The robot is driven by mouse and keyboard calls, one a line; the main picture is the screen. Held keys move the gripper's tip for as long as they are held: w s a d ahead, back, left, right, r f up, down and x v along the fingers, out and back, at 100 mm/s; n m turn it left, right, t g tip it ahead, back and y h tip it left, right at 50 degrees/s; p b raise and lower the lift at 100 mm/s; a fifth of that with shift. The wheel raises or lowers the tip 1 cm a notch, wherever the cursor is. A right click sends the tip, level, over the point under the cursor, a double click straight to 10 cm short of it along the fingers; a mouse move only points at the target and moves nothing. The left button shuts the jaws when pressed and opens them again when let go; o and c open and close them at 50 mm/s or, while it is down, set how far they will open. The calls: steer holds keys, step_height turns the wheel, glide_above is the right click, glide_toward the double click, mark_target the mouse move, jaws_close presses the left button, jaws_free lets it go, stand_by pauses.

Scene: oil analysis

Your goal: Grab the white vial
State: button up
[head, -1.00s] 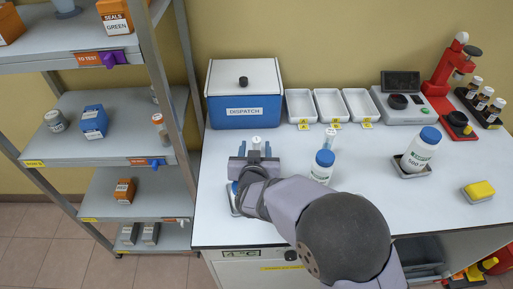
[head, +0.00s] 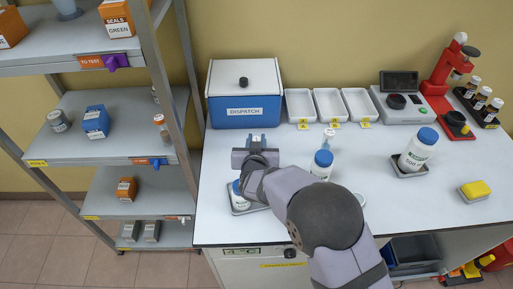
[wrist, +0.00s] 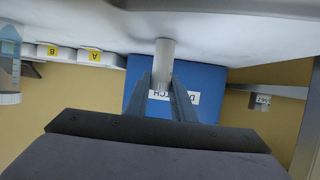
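The white vial (wrist: 165,60) shows in the wrist view as a plain pale cylinder between the tips of my gripper's fingers. My gripper (wrist: 170,82) has its two fingers drawn close together on it. In the head view my gripper (head: 256,141) points toward the back, in front of the blue dispatch box, and largely hides the vial. I cannot tell whether the vial still touches the table.
The dispatch box (head: 244,95) stands behind my gripper, with white trays (head: 329,104) to its right. A blue-capped bottle (head: 321,166) and a slim tube (head: 328,138) stand to the right. Another blue-capped bottle (head: 238,195) is at the front left. A shelf (head: 115,125) stands left.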

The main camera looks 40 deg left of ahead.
mark_target(257, 139)
steer(key=shift+c, duration=0.8)
step_height(257, 139, up, 10)
steer(key=shift+w, duration=0.1)
